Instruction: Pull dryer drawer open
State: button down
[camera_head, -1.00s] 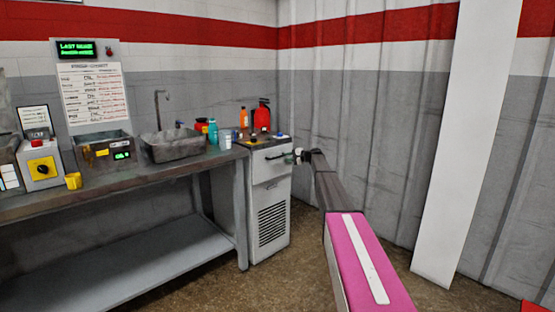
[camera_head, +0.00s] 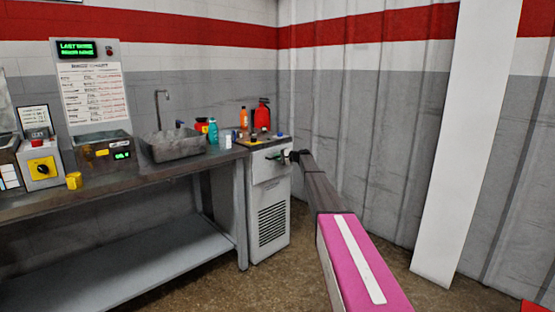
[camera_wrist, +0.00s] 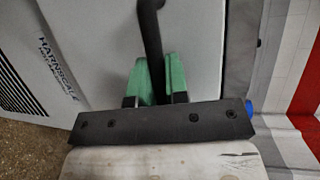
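The dryer is a pale grey cabinet (camera_head: 268,205) at the right end of the bench, with a drawer front (camera_head: 270,168) above a louvred vent. The drawer looks closed in the head view. Its dark bar handle (camera_wrist: 150,32) shows in the wrist view, passing between the green fingers of my gripper (camera_wrist: 158,82). The fingers lie close against both sides of the bar and look shut on it. In the head view my gripper (camera_head: 284,156) is at the drawer's front, and the handle is mostly hidden there.
A workbench (camera_head: 120,187) with a sink (camera_head: 175,145) stands left of the dryer. Bottles and a red extinguisher (camera_head: 262,115) stand around the dryer's top. A grey wall lies close on the right, with a white post (camera_head: 470,150). The floor before the dryer is clear.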

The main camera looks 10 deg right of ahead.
jog(key=s+d, duration=0.8)
jog(key=s, duration=0.3)
jog(key=s+d, duration=0.9)
jog(key=s, duration=0.3)
jog(key=shift+s, duration=0.25)
jog(key=shift+d, duration=0.1)
jog(key=c, duration=1.4)
grip_release()
jog(key=shift+d, duration=0.1)
jog(key=v, duration=1)
jog(key=shift+s+d, duration=0.2)
jog(key=shift+s, duration=0.05)
jog(key=shift+r, duration=0.1)
